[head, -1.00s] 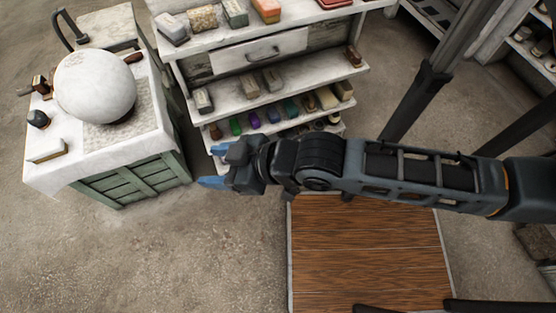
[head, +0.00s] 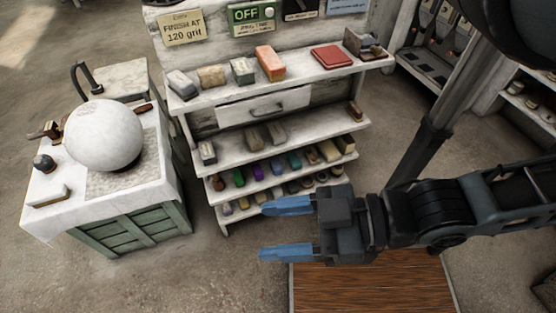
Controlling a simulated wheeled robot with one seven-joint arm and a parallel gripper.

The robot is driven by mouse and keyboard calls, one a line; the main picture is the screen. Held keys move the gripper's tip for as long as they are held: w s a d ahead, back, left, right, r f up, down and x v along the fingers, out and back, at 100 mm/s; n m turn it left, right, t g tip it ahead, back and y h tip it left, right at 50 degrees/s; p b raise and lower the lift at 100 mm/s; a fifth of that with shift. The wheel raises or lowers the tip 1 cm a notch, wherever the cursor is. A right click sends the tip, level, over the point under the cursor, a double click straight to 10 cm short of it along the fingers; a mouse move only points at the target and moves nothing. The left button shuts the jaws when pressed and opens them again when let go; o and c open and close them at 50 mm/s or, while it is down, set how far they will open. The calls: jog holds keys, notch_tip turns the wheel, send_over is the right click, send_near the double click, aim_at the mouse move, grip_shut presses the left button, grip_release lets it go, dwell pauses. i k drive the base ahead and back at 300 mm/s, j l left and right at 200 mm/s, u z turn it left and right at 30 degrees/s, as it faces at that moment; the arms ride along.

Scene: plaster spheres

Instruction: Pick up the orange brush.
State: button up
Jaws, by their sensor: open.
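An orange block-shaped thing (head: 269,63), the only clearly orange one, lies on the top shelf of the white shelf unit (head: 318,74). It is too small to tell whether it has bristles. My gripper (head: 264,231) is open and empty, its two blue fingers apart and pointing left. In the picture it is below the orange thing, in front of the lowest shelves and well apart from it. My gripper hides part of the bottom shelf.
Grey and tan blocks stand left of the orange thing, a red flat item (head: 332,57) right of it. A drawer (head: 264,106) and shelves of coloured blocks are below. A white sphere (head: 103,136) sits on a cloth-covered cabinet at left. Floor between is clear.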

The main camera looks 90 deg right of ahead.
aim_at(275, 70)
jog(key=z, duration=1.65)
